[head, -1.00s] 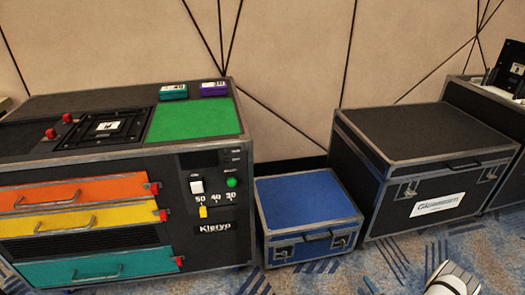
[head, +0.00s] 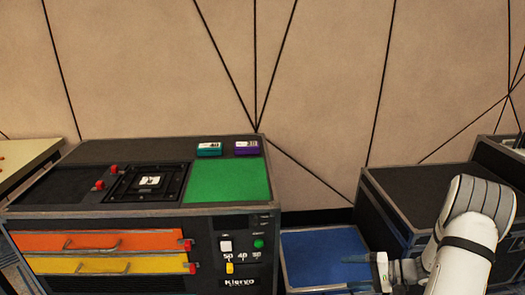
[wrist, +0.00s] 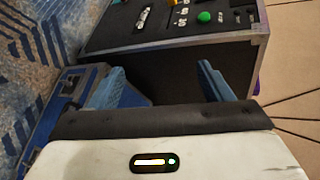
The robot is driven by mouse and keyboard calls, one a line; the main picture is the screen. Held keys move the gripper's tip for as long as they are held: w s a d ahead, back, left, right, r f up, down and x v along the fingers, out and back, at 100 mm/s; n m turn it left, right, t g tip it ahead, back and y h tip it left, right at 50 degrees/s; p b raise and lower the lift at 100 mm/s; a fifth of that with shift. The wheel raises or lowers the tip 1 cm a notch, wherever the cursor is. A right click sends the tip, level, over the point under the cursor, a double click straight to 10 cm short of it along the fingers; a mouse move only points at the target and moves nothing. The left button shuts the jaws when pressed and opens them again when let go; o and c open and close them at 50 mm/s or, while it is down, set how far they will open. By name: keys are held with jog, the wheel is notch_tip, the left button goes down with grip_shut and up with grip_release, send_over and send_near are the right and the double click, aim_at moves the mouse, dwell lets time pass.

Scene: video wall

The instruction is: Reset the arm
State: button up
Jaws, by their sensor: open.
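My white arm reaches in from the lower right of the head view. My gripper (head: 355,273) is at its end, with its blue-tipped fingers pointing left over the blue case (head: 312,249). In the wrist view the two blue fingers of my gripper (wrist: 161,68) stand well apart, with nothing between them. The dark side of the console (wrist: 185,78) lies beyond them. I cannot tell how high the gripper is above the blue case.
The console (head: 105,213) with orange (head: 140,241) and yellow drawers stands left. A teal box (head: 209,149) and a purple box (head: 247,147) sit behind its green pad (head: 230,181). A black case (head: 420,188) stands right, behind my arm.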

jog(key=s+a+r+n+g+h+p, duration=0.1)
jog(key=s+a+r+g+p, duration=0.15)
jog(key=r, duration=0.45)
jog(key=s+a+r+n+g+h+p, duration=0.1)
jog(key=a+r, duration=0.3)
jog(key=r, duration=0.2)
jog(key=s+a+r+n+h+p, duration=0.1)
jog(key=s+a+r+h+p, duration=0.1)
jog(key=s+r, duration=0.4)
jog(key=s+a+r+n+t+h+p, duration=0.1)
jog(key=s+r+h+p, duration=0.4)
jog(key=r, duration=0.7)
jog(key=s+a+r+n+h+p, duration=0.2)
jog(key=s+r+p, duration=0.4)
jog(key=r, duration=0.3)
jog(key=shift+s+a+r+h+p, duration=0.35)
jog(key=shift+s+a+h, duration=0.2)
jog(key=shift+h, duration=0.35)
jog(key=shift+a+t, duration=0.1)
jog(key=shift+t, duration=0.15)
jog(key=shift+c, duration=0.4)
